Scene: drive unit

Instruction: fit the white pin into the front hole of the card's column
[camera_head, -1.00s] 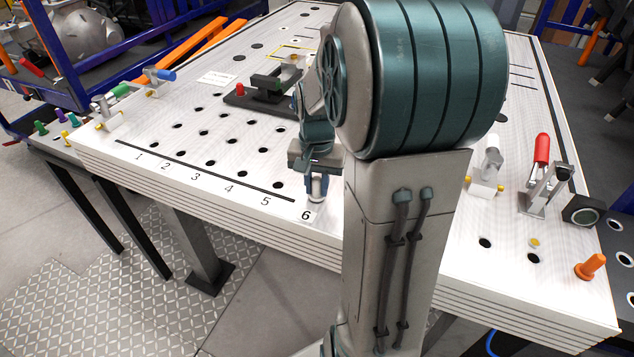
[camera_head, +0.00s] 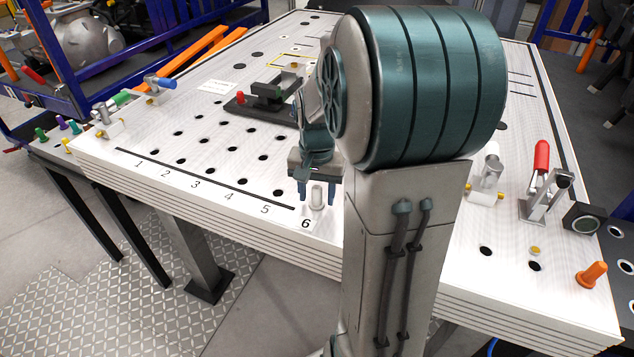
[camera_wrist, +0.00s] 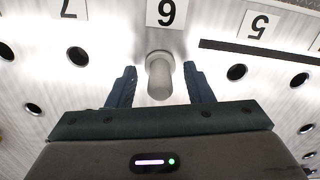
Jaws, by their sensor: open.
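The white pin (camera_head: 317,196) stands upright on the white table top, just behind the printed 6, at the front end of column 6. In the wrist view the pin (camera_wrist: 159,78) is seated in a round collar or hole rim in front of the 6 label. My gripper (camera_head: 315,194) is open, its fingers apart on either side of the pin and not visibly touching it. In the wrist view the gripper (camera_wrist: 160,88) shows clear gaps beside the pin. A small white card (camera_head: 216,87) lies at the back left; its writing is too small to read.
Rows of open holes (camera_head: 278,193) lie behind the black line and the numbers 1 to 6. A dark fixture with a red knob (camera_head: 240,97) stands behind them. Toggle clamps stand at the left edge and on the right, near an orange pin (camera_head: 592,274).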

